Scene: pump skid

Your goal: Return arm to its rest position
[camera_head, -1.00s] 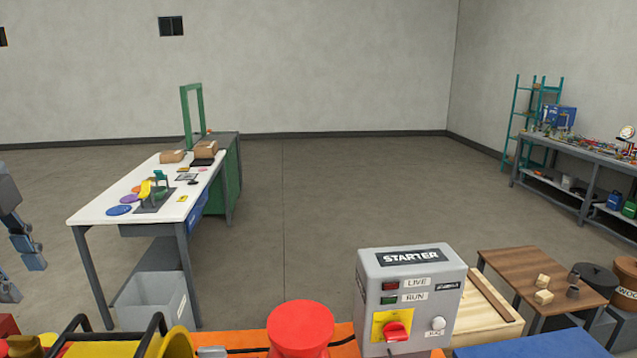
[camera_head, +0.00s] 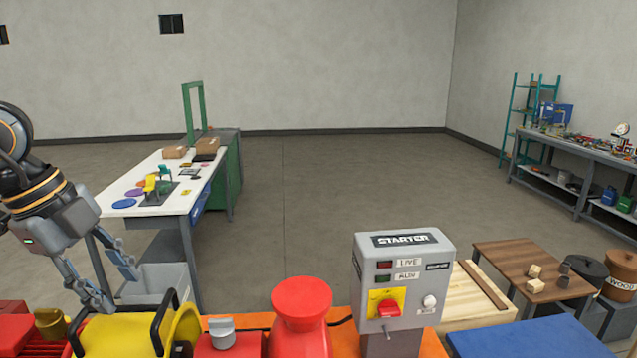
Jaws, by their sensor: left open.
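My left gripper (camera_head: 118,285) is in the head view at the left, its two blue-grey fingers spread apart with nothing between them. It hangs above the left part of the pump skid, close over a yellow part with black handles (camera_head: 110,335); I cannot tell whether it touches. My left arm comes in from the left edge. My right gripper is not in view. The grey starter box (camera_head: 405,275) stands on the skid with a red knob on a yellow plate. A red round-topped part (camera_head: 301,300) stands to its left.
A grey knob (camera_head: 222,330) sits on a red block on the skid. Beyond stand a white-topped table (camera_head: 150,205), a grey bin (camera_head: 160,285), a wooden table (camera_head: 515,262) at the right and a long bench (camera_head: 570,150). The middle floor is open.

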